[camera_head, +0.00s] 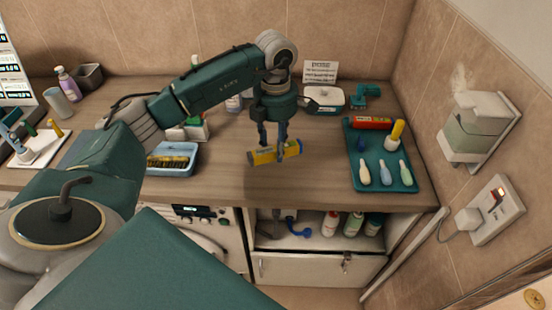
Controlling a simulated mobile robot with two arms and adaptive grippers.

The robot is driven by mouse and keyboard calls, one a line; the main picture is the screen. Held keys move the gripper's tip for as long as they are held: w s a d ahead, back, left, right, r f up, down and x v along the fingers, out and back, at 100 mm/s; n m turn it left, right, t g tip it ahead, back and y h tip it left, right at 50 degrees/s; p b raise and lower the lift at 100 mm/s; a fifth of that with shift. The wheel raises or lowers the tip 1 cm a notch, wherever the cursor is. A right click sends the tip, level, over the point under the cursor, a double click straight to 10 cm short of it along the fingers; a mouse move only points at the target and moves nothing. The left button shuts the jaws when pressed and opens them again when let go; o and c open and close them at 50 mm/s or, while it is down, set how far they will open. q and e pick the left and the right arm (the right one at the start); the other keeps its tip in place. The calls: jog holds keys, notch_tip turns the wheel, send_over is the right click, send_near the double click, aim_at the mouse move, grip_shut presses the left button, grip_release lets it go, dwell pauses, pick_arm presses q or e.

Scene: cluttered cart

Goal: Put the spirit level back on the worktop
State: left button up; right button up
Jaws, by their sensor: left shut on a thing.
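The spirit level, a short yellow bar with dark markings (264,156), is held in my left gripper (274,149) in the middle of the head view. The gripper points down with its fingers shut around the bar. The bar lies roughly level, its right end slightly higher in the picture. It appears to be above the wooden worktop (310,175), with a faint shadow below it near the front edge; the exact gap is hard to judge. The fingers hide part of the bar. My right gripper does not show.
A teal tray (402,185) with a red tube (370,123) and several bottle-like tools stands at right. A blue tray with a brush (180,171) is at left. A lidded white container (324,108) stands behind. The worktop between the trays is clear. An open shelf (318,243) lies below.

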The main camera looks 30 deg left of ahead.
aim_at(276, 170)
pick_arm(q)
jog(key=shift+f, duration=0.95)
notch_tip(276, 170, down, 5)
jog(key=shift+r+p, duration=0.2)
jog(key=shift+p, duration=0.45)
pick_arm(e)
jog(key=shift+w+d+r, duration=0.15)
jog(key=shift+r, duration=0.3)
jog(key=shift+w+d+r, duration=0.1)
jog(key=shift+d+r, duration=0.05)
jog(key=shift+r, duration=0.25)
pick_arm(q)
jog(key=o, duration=1.3)
jog(key=shift+o, duration=0.2)
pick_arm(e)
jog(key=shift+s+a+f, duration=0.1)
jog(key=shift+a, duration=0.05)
